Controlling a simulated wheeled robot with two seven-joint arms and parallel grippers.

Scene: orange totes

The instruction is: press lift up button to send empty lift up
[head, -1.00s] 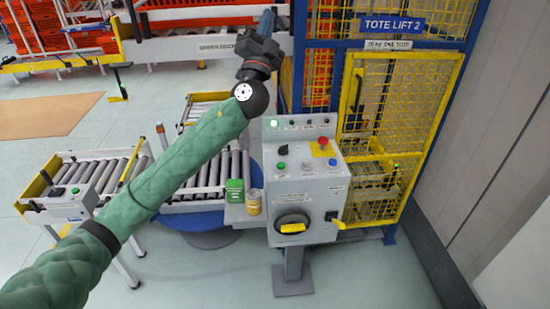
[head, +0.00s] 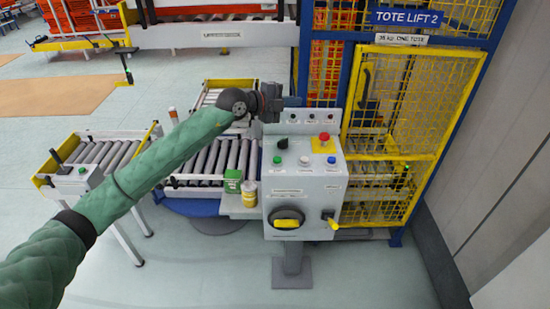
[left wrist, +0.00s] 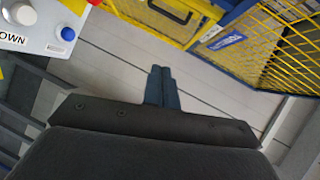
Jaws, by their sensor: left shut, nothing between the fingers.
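The grey control box (head: 304,190) stands on a post in front of the tote lift. Its sloped top has a green button (head: 277,159), a white button (head: 304,160), a blue button (head: 331,160), a black knob and a red button on yellow. My left gripper (head: 274,98) is above the box's back left edge, apart from the buttons. In the left wrist view its fingers (left wrist: 161,86) are shut and empty; the box corner shows the blue button (left wrist: 68,33) near "DOWN". The lift (head: 385,145) has a yellow mesh door; no tote shows inside. My right gripper is out of view.
Roller conveyors (head: 215,158) lie left of the box. A green carton (head: 233,181) and a yellow can (head: 249,193) stand on a small shelf at its left side. A grey wall (head: 500,150) borders the right. Floor in front is free.

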